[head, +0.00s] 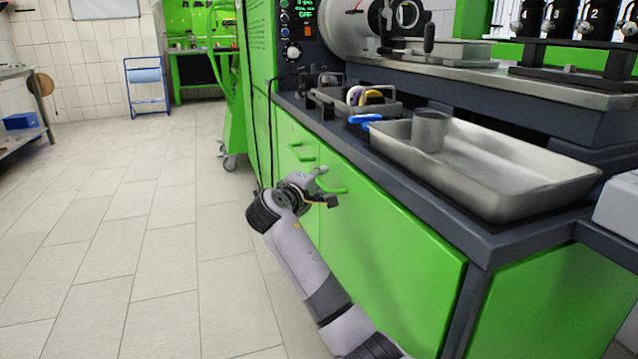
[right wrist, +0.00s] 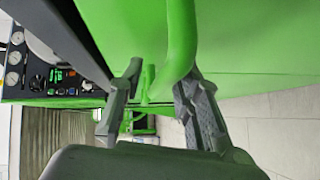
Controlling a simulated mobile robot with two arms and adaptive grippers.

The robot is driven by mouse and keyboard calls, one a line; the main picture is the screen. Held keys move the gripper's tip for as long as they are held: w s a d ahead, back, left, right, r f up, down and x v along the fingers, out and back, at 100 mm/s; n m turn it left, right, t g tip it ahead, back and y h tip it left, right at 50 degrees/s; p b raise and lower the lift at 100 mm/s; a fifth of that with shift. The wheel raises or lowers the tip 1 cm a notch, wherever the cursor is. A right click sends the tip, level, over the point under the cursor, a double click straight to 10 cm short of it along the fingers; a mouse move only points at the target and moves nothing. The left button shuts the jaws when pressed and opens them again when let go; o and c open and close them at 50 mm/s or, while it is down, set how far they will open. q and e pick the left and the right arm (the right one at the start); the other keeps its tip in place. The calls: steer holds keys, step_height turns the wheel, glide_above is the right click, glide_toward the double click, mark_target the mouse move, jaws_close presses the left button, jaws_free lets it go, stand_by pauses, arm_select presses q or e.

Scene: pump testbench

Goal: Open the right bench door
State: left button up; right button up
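The right bench door (head: 395,235) is a large green panel on the bench front, flush with the bench and closed. Its green bar handle (head: 337,190) is near the door's upper left corner. My right gripper (head: 325,186) is at this handle, its fingers spread. In the right wrist view the handle (right wrist: 180,45) runs between the two fingers, close to the right one, with a clear gap to the left finger. Whether the right finger touches it I cannot tell. My left gripper is not in view.
The left bench door (head: 290,135) with its own handle (head: 302,154) is beside it, closed. A metal tray (head: 520,195) with a cylinder (head: 430,131) stands on the bench top. The tiled floor (head: 150,250) left of the bench is clear.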

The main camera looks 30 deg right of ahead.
jaws_close()
stand_by(0.8)
